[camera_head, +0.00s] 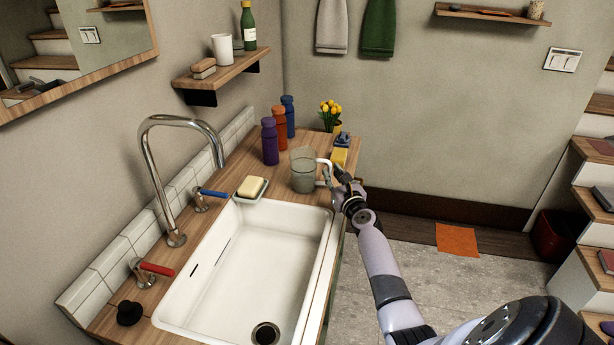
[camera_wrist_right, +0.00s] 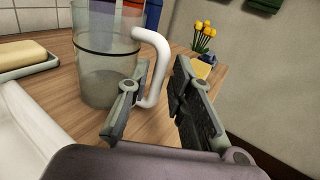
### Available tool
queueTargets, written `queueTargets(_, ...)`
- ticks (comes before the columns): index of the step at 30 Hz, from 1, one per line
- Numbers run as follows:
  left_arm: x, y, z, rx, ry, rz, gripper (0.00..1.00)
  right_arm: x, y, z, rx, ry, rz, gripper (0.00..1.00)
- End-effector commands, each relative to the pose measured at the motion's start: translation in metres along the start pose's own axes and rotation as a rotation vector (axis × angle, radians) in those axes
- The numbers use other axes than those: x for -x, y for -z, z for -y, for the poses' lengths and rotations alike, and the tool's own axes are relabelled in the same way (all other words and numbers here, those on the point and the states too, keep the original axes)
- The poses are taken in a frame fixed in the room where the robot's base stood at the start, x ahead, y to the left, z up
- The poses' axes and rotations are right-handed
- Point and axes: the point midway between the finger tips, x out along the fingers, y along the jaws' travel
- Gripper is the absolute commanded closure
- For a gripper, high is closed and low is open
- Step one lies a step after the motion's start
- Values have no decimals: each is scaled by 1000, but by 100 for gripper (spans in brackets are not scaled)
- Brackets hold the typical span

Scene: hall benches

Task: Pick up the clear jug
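The clear jug (camera_head: 303,172) stands upright on the wooden counter beyond the sink's far right corner. Its white handle faces right, toward my right gripper. In the right wrist view the jug (camera_wrist_right: 105,70) fills the upper left, with a dark band around it. My right gripper (camera_head: 335,174) is at the jug's handle side. In the wrist view its fingers (camera_wrist_right: 162,82) are apart, and the white handle shows between them. I cannot tell whether either finger touches it. My left gripper is not in view.
A soap dish (camera_head: 251,188) lies left of the jug. Purple (camera_head: 270,141), orange (camera_head: 280,128) and blue (camera_head: 288,117) bottles stand behind it. Yellow flowers (camera_head: 330,112) and a yellow sponge (camera_head: 339,156) are near the counter's far end. The white sink (camera_head: 250,265) lies in front.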

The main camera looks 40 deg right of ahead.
Motion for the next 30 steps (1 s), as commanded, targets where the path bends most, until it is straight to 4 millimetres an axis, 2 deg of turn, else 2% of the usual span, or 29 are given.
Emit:
queueTargets(3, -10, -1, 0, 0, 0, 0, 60, -18, 2, 0, 0, 0, 1, 79)
queueTargets(6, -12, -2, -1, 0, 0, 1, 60, -25, 1, 0, 0, 1, 1, 79)
queueTargets(14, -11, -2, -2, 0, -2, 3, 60, -26, 1, 0, 0, 0, -1, 80)
queueTargets(23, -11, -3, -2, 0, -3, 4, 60, -26, 1, 0, -1, 0, -1, 100)
queueTargets(30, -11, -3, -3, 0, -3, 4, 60, -26, 1, 0, -1, 0, -1, 100)
